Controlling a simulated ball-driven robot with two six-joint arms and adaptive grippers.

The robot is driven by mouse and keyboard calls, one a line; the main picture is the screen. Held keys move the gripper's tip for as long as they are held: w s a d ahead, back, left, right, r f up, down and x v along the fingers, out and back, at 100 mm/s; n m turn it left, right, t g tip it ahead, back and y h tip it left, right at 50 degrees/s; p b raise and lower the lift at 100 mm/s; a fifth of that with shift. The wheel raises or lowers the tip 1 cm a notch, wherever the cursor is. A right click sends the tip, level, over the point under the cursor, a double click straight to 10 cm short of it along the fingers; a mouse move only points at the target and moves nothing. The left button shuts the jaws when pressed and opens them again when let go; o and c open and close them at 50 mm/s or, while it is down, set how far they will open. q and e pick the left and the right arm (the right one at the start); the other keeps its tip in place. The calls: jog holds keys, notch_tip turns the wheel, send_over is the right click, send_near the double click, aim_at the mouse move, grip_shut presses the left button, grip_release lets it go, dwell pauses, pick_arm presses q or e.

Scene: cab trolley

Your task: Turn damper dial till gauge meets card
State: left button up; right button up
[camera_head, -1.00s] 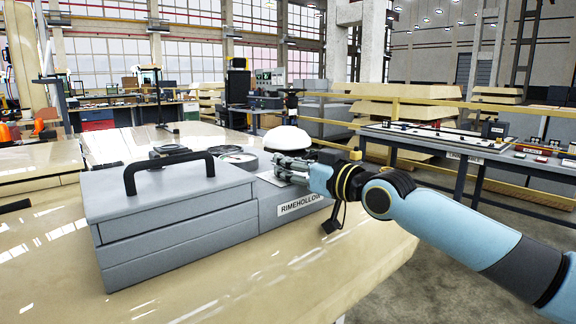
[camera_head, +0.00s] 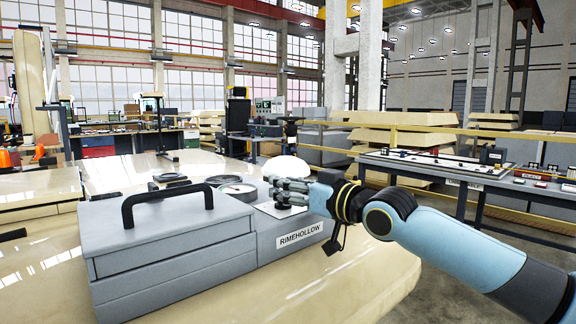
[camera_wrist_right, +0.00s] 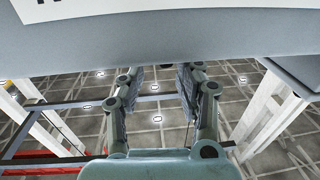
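The grey unit with the RIMEHOLLOW label (camera_head: 301,237) stands on the pale bench, joined to a grey case on its left. A round gauge (camera_head: 233,188) with a pale face lies on its top; its needle and any card mark are too small to read. A pale plate (camera_head: 272,212) lies right of the gauge. A small dark part, perhaps the damper dial (camera_head: 283,206), shows on it under my fingers. My right gripper (camera_head: 280,189) is above that plate. In the right wrist view its fingers (camera_wrist_right: 158,80) are apart with nothing between them. My left gripper is out of view.
The grey case (camera_head: 165,235) has a black handle (camera_head: 168,200) standing up at the left. A white dome (camera_head: 286,168) is behind my right gripper. A dark ring-shaped item (camera_head: 170,177) lies behind the case. A table with small items (camera_head: 435,165) stands at right.

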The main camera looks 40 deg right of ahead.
notch_tip(320, 180, up, 8)
dwell(0.5)
jog(key=s+f+m+h+p, duration=0.2)
jog(key=s+f+h+p, duration=0.15)
jog(key=s+f, duration=0.65)
jog(key=w+p, duration=0.1)
jog(key=w, duration=0.2)
jog(key=w+p, duration=0.1)
jog(key=w, duration=0.1)
jog(key=w+p, duration=0.1)
jog(key=w, duration=0.2)
jog(key=shift+w+a+p, duration=0.25)
jog(key=shift+w+p, duration=0.05)
jog(key=shift+w+f, duration=0.1)
jog(key=shift+w, duration=0.55)
